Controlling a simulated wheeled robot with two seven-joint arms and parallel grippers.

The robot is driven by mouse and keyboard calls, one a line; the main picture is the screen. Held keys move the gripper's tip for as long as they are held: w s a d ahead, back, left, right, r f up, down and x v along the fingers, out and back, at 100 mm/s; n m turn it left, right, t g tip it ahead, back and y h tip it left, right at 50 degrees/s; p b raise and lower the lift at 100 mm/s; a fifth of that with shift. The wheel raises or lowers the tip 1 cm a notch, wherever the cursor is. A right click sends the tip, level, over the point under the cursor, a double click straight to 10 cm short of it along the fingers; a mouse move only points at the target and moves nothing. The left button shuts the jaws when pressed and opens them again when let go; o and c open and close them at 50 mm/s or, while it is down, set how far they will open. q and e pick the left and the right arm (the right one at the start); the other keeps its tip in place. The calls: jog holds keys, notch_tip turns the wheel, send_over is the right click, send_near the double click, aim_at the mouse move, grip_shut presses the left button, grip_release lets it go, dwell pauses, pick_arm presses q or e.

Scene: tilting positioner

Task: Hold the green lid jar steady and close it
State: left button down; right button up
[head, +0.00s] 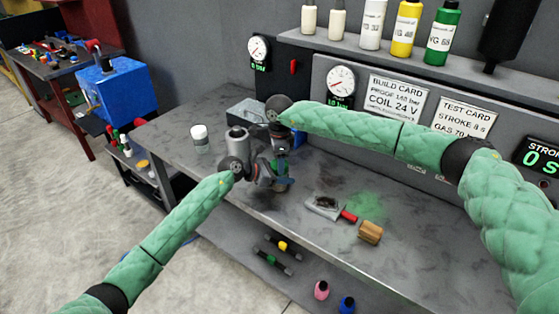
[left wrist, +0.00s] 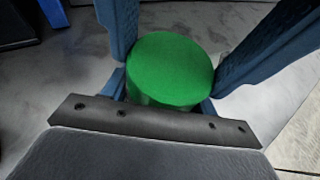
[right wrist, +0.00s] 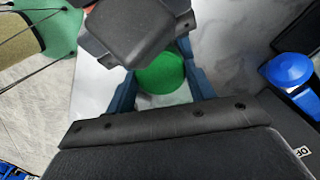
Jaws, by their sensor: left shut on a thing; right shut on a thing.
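The jar's green lid (left wrist: 170,68) shows as a round disc between blue fingers in the left wrist view, and it also shows in the right wrist view (right wrist: 160,72). My left gripper (head: 277,182) reaches in low from the left and is shut on the jar. My right gripper (head: 281,152) comes in from above and behind, close to the left one, and is also shut on the jar. I cannot tell exactly which finger pair touches lid or body.
A white-capped jar (head: 200,136) and a grey cylinder (head: 237,140) stand left of my grippers on the bench (head: 170,132). A red-handled tool (head: 328,208) and a wooden block (head: 370,232) lie to the right. Bottles (head: 405,28) line the shelf above.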

jog(key=shift+m, duration=0.5)
jog(key=o, duration=0.9)
jog(key=shift+r, duration=2.35)
jog(key=shift+f, duration=0.1)
